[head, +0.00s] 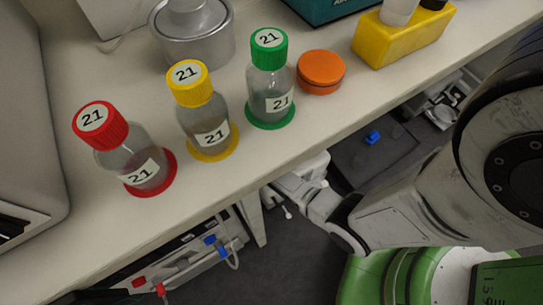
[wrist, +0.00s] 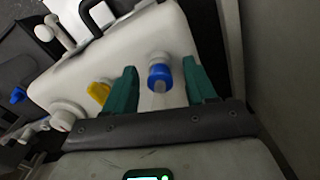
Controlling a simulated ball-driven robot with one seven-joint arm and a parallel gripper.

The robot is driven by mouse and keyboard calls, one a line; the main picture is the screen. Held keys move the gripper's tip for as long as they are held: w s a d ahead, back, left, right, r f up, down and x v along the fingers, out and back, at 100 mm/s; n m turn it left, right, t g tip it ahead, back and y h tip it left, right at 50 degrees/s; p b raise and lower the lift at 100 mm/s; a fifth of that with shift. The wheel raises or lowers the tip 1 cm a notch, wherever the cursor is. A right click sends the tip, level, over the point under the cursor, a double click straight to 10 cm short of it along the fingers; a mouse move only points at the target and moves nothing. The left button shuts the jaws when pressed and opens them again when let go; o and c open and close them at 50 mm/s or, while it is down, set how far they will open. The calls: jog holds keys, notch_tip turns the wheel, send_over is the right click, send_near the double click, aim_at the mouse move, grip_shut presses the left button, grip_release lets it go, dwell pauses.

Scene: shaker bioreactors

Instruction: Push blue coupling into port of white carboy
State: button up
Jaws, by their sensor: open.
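In the wrist view the white carboy (wrist: 70,85) fills the middle, with a black handle on it. A blue coupling (wrist: 160,74) with a grey tip sits at a white port (wrist: 158,56) on the carboy. Whether it is fully seated cannot be told. My gripper (wrist: 160,68) is open, its teal fingers on either side of the blue coupling with a gap at each side. A yellow fitting (wrist: 98,92) is left of the left finger, partly hidden by it. In the head view the gripper's fingers are hidden, and my arm reaches down beside the bench edge.
The bench (head: 290,150) above carries red (head: 130,150), yellow (head: 205,110) and green-capped (head: 270,80) bottles. Another blue piece (head: 373,137) lies on a dark mat (head: 365,158). Equipment with tubes and blue and red fittings (head: 215,245) stands under the bench.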

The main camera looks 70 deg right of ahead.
notch_tip(320, 180, up, 11)
jog(key=p, duration=0.4)
jog(key=shift+f, duration=0.2)
